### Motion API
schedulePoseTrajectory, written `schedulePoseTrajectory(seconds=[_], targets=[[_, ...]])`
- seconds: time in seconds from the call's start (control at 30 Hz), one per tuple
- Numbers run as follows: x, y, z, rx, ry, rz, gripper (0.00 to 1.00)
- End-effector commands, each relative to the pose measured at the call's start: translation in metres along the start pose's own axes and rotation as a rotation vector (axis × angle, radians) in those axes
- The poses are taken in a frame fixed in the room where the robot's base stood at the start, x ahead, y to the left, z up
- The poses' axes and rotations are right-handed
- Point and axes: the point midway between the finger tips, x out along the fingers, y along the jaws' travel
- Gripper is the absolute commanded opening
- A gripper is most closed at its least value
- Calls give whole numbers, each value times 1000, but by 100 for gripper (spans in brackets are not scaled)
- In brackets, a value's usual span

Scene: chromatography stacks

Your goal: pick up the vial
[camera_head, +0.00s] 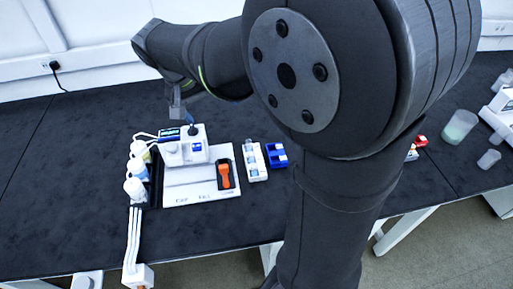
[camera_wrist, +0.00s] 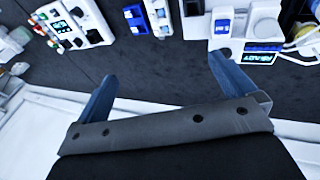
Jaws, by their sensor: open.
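I cannot single out the vial in either view. Small pieces sit in a white rack (camera_head: 252,162) and a blue rack (camera_head: 277,156), too small to tell apart. The white rack (camera_wrist: 158,18) and blue rack (camera_wrist: 134,15) also show at the top of the wrist view. My gripper (camera_head: 177,108) is above the back of the bench, behind the white instrument. In the wrist view my gripper (camera_wrist: 162,68) has its two blue-grey fingers wide apart, with only dark bench between them. The racks lie beyond the fingertips.
The white instrument (camera_head: 184,151) with a lit display stands on a white base plate (camera_head: 200,192) holding an orange-and-black piece (camera_head: 225,175). White-capped bottles (camera_head: 134,188) stand at its left. A beaker (camera_head: 460,127) stands far right. The bench (camera_head: 70,150) is clear at left.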

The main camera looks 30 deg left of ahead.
Motion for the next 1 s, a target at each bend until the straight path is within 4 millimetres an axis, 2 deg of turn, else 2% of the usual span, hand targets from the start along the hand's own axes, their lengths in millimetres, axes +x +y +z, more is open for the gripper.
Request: schedulePoseTrajectory(seconds=[0.3,0.5,0.57,0.87,1.0], targets=[[-3,0,0,0,-1,1,98],[-3,0,0,0,-1,0,59],[-3,0,0,0,-1,0,49],[-2,1,0,15,-3,-1,49],[9,4,-3,160,-27,-17,49]])
